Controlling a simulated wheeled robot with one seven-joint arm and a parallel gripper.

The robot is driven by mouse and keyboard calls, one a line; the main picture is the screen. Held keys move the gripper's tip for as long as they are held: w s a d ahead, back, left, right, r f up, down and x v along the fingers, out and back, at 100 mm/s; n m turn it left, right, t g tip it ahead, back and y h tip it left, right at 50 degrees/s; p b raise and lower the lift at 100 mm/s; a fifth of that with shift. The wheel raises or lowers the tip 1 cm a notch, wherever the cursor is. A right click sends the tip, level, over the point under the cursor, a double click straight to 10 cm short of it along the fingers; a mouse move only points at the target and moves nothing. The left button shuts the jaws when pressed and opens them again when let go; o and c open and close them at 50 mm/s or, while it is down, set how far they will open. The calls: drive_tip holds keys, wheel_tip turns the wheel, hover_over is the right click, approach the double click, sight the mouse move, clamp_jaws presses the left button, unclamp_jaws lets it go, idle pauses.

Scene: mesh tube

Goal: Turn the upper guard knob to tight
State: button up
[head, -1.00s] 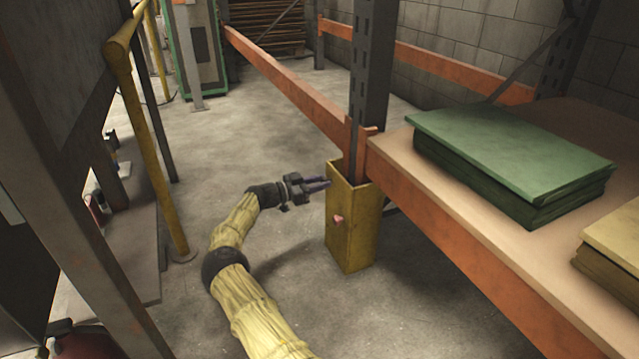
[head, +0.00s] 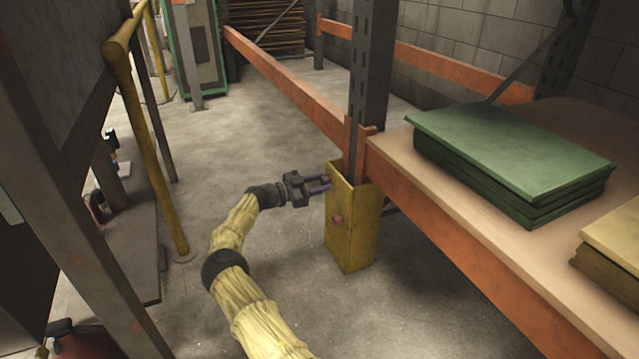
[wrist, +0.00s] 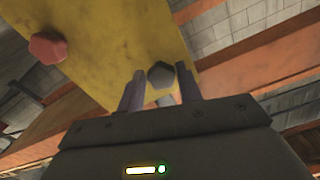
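The yellow post guard (head: 352,235) stands around the foot of the dark rack post. A grey faceted knob (wrist: 161,75) on its yellow face shows in the wrist view; in the head view my gripper hides it. A red knob (head: 337,220) sits lower on the same face and also shows at the upper left of the wrist view (wrist: 47,47). My gripper (head: 326,184) is at the guard's upper part. It is open, with one finger on each side of the grey knob in the wrist view (wrist: 160,70). I cannot tell whether the fingers touch it.
An orange rack beam (head: 470,255) and a shelf with green boards (head: 510,150) are to the right of the guard. The dark rack post (head: 371,80) rises above it. A yellow rail post (head: 150,150) stands at left. The floor between is clear.

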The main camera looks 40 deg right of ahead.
drive_tip(key=shift+o, duration=1.1)
drive_tip(key=shift+r, duration=0.1)
drive_tip(key=shift+w+a+p, duration=0.2)
drive_tip(key=shift+a+p, duration=0.15)
drive_tip(key=p+v, duration=0.6)
drive_tip(key=v, duration=1)
drive_tip(key=shift+a+p, duration=0.3)
drive_tip(key=shift+a, duration=0.05)
drive_tip(key=shift+s, duration=0.1)
